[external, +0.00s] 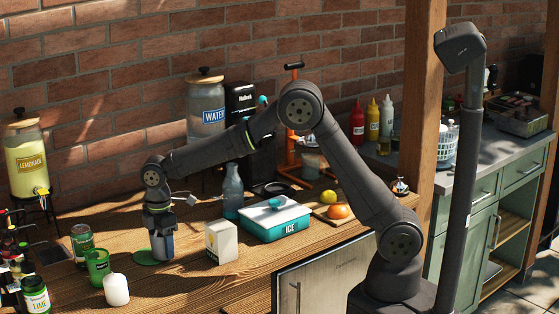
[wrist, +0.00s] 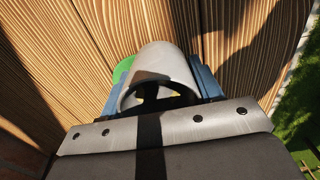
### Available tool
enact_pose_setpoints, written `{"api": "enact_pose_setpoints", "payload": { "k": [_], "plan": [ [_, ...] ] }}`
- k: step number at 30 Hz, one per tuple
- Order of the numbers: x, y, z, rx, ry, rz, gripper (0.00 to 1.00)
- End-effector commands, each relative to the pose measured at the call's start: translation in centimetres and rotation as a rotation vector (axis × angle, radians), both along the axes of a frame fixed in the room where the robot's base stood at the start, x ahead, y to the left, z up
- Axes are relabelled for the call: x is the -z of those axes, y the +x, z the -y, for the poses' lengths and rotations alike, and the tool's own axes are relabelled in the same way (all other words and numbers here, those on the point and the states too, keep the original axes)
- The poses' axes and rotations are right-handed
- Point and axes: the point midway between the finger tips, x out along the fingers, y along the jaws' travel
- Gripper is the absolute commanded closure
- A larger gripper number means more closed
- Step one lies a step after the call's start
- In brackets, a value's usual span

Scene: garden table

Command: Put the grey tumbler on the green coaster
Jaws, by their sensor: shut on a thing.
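My gripper (external: 161,235) points down and is shut on the grey tumbler (external: 163,251). In the wrist view the tumbler (wrist: 168,65) sits between the blue finger pads, with its open rim toward the camera. The green coaster (external: 145,258) lies flat on the table at the tumbler's left in the external view, partly hidden behind it. In the wrist view a green edge of the coaster (wrist: 122,69) shows left of the tumbler. I cannot tell whether the tumbler's base touches the table or how far it overlaps the coaster.
A green cup (external: 97,266), a white candle-like cylinder (external: 116,290) and jars (external: 82,243) stand to the left. A white carton (external: 221,241) stands close on the right, with a teal ice box (external: 274,223) and a glass bottle (external: 232,192) beyond. Bare wood lies in front.

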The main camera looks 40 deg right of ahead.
Motion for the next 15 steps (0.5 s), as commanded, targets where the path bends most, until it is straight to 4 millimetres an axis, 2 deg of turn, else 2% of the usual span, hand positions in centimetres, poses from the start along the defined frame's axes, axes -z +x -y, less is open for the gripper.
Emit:
{"api": "enact_pose_setpoints", "payload": {
  "k": [11,12,15],
  "plan": [
    [0.54,0.01,0.03,0.000,0.000,0.000,0.63],
    [0.56,0.02,0.03,0.000,0.001,0.001,0.37],
    [0.53,0.02,0.02,0.000,0.001,0.001,0.19]
  ]
}}
